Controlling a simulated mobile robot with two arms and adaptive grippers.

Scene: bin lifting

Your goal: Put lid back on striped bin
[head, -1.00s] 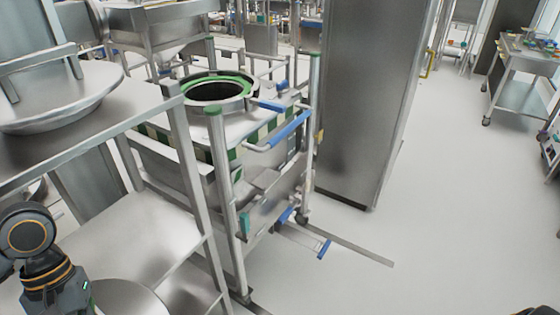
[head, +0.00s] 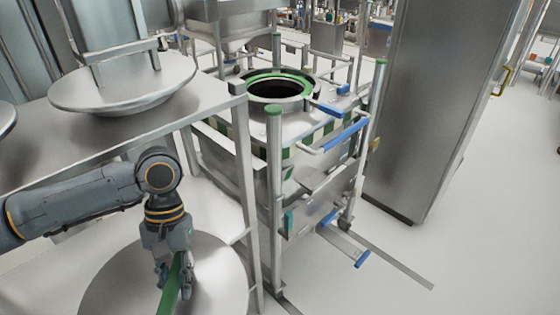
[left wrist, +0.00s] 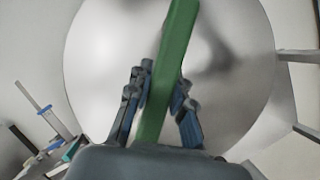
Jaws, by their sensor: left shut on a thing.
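The striped bin (head: 240,165) is a steel bin with a green-and-white striped band, right of the rack in the head view. Its round mouth with a green ring (head: 250,83) is open on top. The round steel lid (head: 222,272) is at the lower left, near the rack's lower shelf; whether it touches the shelf is hidden. My left gripper (head: 174,276) is shut on the lid's green bar handle (head: 168,298). The left wrist view shows the fingers on both sides of the handle (left wrist: 172,70), with the lid (left wrist: 95,70) behind. My right gripper is not in view.
A steel rack (head: 245,180) stands between the lid and the bin. Another round lid (head: 120,92) is on its top shelf. Blue-handled bars (head: 345,135) flank the bin.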

